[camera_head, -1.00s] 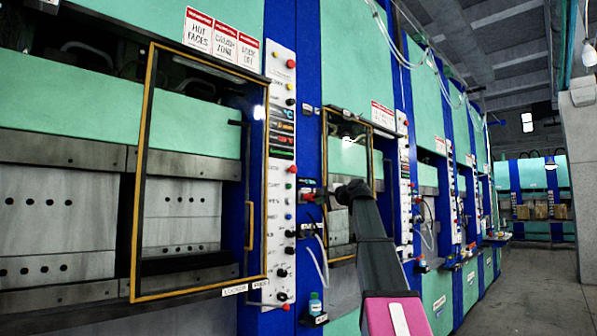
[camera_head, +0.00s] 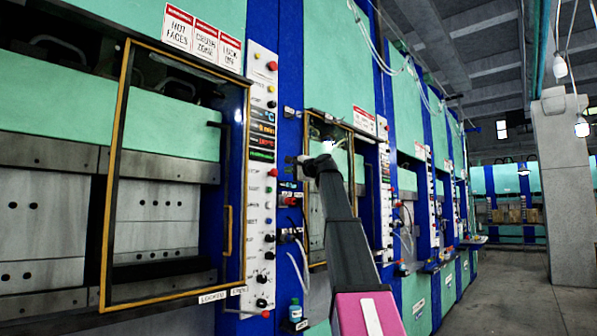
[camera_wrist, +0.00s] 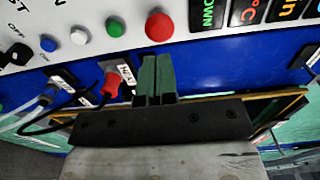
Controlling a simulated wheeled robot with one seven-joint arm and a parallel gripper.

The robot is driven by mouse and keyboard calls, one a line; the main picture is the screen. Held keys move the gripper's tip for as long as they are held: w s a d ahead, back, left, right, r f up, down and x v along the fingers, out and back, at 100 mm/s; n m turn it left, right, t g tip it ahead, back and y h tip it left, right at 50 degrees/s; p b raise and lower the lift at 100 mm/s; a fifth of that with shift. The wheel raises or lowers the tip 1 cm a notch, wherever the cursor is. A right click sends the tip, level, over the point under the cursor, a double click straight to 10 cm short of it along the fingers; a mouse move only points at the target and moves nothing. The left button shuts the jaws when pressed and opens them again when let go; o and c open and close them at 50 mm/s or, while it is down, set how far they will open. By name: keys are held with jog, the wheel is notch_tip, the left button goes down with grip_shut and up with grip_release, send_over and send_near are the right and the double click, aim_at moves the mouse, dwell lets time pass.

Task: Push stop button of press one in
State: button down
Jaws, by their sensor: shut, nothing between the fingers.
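The near press's white control panel (camera_head: 262,215) stands right of its yellow-framed guard. A red domed button (camera_head: 273,172) sits on it below the displays. In the wrist view that red button (camera_wrist: 158,27) is large, with a green button (camera_wrist: 115,27) beside it. My gripper (camera_head: 294,160) is right of the panel, near the red button's height. In the wrist view my gripper's (camera_wrist: 156,58) dark green fingers are together and empty, pointing toward the red button. A visible gap separates their tips from the button in the picture. Which button is the stop is not legible.
A red plug connector (camera_wrist: 112,82) and cables are on the blue post beside the fingers. A second press's guard frame (camera_head: 330,180) is behind my arm. A small bottle (camera_head: 295,310) stands low beside the panel. The aisle floor (camera_head: 510,295) on the right is clear.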

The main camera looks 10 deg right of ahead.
aim_at(275, 172)
jog(key=x, duration=0.5)
jog(key=shift+w+a, duration=0.25)
jog(key=shift+w, duration=0.05)
jog(key=shift+x, duration=1)
